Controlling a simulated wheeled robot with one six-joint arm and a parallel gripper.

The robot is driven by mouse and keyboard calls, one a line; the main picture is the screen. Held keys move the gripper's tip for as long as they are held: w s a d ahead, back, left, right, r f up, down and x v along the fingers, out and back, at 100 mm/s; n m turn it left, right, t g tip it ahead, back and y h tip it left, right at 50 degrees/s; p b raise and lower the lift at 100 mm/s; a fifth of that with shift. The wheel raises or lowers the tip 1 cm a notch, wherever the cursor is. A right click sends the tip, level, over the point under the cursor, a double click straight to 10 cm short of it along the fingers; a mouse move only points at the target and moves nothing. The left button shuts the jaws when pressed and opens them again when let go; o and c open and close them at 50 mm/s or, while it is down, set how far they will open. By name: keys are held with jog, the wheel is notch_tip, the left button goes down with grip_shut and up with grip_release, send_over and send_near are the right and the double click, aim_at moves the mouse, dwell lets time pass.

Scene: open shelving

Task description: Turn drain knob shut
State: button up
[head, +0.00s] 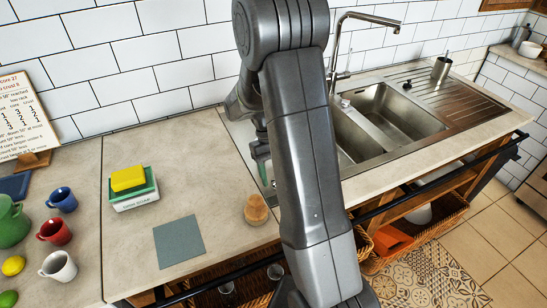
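The steel sink (432,128) with two basins is set in the counter at the right. My grey arm rises through the middle of the view and covers the sink's left part.
A tall faucet (350,19) stands behind the sink, and a metal cup (440,69) on the drainboard. A green bottle-like thing (262,160) is partly hidden by my arm. A wooden brush (256,210) and a sponge box (134,197) stand left.

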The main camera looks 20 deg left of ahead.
jog(key=v, duration=1.3)
jog(key=shift+r, duration=0.2)
jog(key=shift+d+f, duration=0.1)
jog(key=x, duration=1.3)
jog(key=shift+s+f, duration=0.1)
jog(key=shift+f, duration=0.3)
jog(key=shift+r, duration=0.15)
